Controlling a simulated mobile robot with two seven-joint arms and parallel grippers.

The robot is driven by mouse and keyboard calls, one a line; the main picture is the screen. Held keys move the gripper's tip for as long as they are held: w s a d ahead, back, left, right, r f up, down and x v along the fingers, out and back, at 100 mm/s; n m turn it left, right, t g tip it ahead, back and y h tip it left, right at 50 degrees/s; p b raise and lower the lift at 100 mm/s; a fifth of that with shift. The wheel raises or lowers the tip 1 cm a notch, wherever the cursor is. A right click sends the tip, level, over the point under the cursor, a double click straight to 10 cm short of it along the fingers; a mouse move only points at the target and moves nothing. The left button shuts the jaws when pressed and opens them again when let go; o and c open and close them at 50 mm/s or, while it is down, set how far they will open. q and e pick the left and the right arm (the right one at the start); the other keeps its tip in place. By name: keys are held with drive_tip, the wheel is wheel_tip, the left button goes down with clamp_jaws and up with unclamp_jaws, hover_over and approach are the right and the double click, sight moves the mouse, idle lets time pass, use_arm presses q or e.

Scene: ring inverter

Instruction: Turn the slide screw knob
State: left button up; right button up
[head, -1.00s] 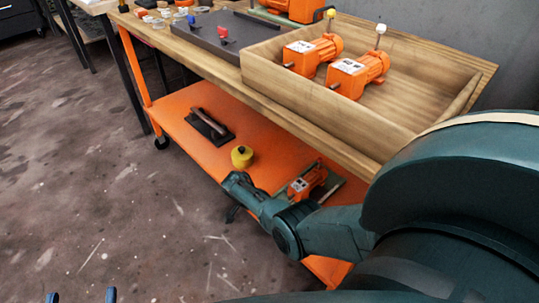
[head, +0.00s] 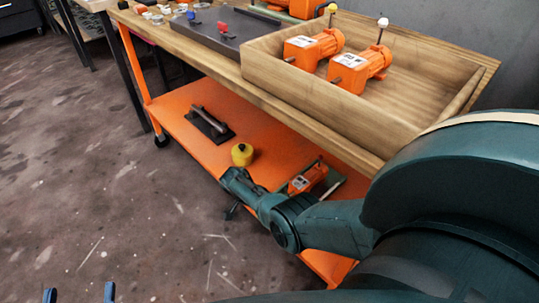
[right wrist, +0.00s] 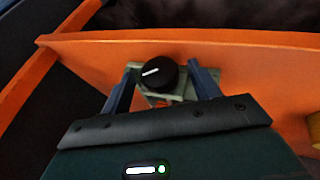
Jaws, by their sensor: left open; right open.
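A black round knob (right wrist: 158,74) with a white line across it sits on a pale green base (right wrist: 182,97) in the right wrist view. My right gripper (right wrist: 164,68) is open, with one blue finger on each side of the knob. A gap shows on both sides. Whether the fingers are level with the knob is hard to tell. In the head view my right arm covers that gripper, and the knob cannot be made out. My left gripper (head: 80,295) is open and empty at the bottom left, over the floor; only its fingertips show.
The orange lower shelf (head: 185,95) holds an orange motor unit (head: 308,178), a yellow cylinder (head: 242,154) and a dark trowel-like tool (head: 210,124). Above, the wooden bench carries a wooden tray (head: 420,85) with two orange motors. The floor at left is clear.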

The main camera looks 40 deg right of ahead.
drive_tip(key=p+v, duration=0.1)
drive_tip(key=v, duration=0.1)
drive_tip(key=shift+w+a+r, duration=0.1)
drive_tip(key=shift+r, duration=0.2)
use_arm(q)
drive_tip(key=a+n+g+y+p, duration=0.1)
drive_tip(key=p, duration=0.1)
drive_tip(key=n+g+y+p, duration=0.1)
drive_tip(key=p, duration=0.1)
drive_tip(key=shift+w+a+f+y, duration=0.1)
drive_tip(key=shift+a+f+y, duration=0.05)
drive_tip(key=shift+a+y, duration=0.25)
use_arm(e)
drive_tip(key=v, duration=1)
drive_tip(key=shift+r, duration=0.25)
drive_tip(key=shift+a, duration=0.1)
